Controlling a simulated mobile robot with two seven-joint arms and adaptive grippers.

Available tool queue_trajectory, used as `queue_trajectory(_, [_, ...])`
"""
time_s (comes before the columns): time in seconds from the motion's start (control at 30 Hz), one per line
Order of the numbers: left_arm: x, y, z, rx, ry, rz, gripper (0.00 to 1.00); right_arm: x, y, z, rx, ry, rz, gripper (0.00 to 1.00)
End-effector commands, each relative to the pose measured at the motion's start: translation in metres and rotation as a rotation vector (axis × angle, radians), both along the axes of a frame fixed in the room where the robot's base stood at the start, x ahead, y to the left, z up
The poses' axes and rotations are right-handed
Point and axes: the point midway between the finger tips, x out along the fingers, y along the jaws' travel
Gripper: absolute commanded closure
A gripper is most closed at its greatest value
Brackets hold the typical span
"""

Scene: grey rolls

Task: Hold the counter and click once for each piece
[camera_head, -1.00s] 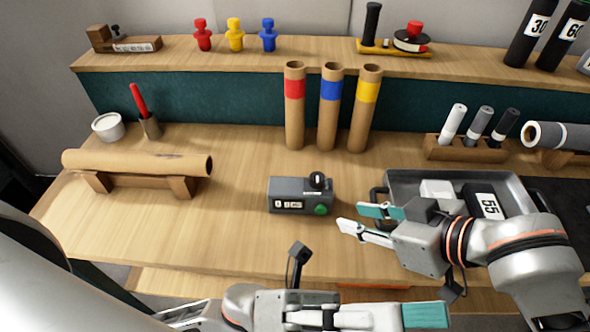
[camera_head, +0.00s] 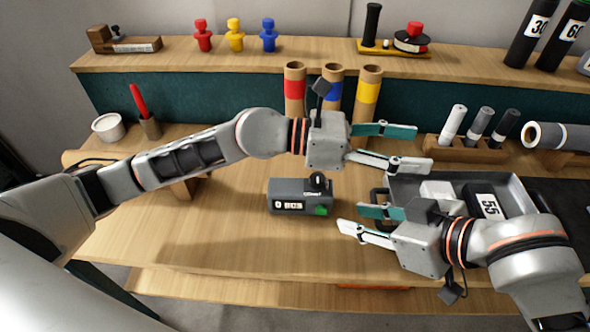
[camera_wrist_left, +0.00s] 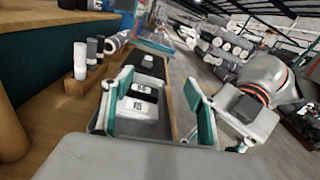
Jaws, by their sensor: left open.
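The grey counter (camera_head: 288,197) stands on the worktop near the middle, with a black knob on top, a green button at its right front and a display that seems to start with 0. My left gripper (camera_head: 422,148) is open and empty, reaching over the worktop from the left, above and right of the counter. Its open fingers also show in the left wrist view (camera_wrist_left: 155,105). My right gripper (camera_head: 351,218) is open and empty, its tips pointing at the counter's right side but apart from it.
A grey tray (camera_head: 523,187) at right holds a white block (camera_head: 437,190) and a black block labelled 55 (camera_head: 487,200). Three banded tubes stand behind, partly hidden by my left arm. A rack (camera_head: 470,150) holds three small rolls. Coloured figures stand on the shelf.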

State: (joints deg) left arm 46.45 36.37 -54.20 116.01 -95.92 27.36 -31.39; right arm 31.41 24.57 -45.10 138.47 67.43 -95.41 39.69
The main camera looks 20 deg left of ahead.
Motion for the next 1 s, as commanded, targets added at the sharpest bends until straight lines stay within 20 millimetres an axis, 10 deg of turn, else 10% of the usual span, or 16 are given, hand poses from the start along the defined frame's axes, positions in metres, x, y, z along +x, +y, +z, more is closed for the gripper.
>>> queue_trajectory(0.47, [-0.024, 0.024, -0.029, 0.681, -0.137, -0.34, 0.42, 0.0, 0.0, 0.0, 0.0, 0.0, 0.0, 0.72])
queue_trajectory(1.0, [-0.031, 0.181, -0.095, 1.326, 0.248, -0.088, 0.42, 0.0, 0.0, 0.0, 0.0, 0.0, 0.0, 0.72])
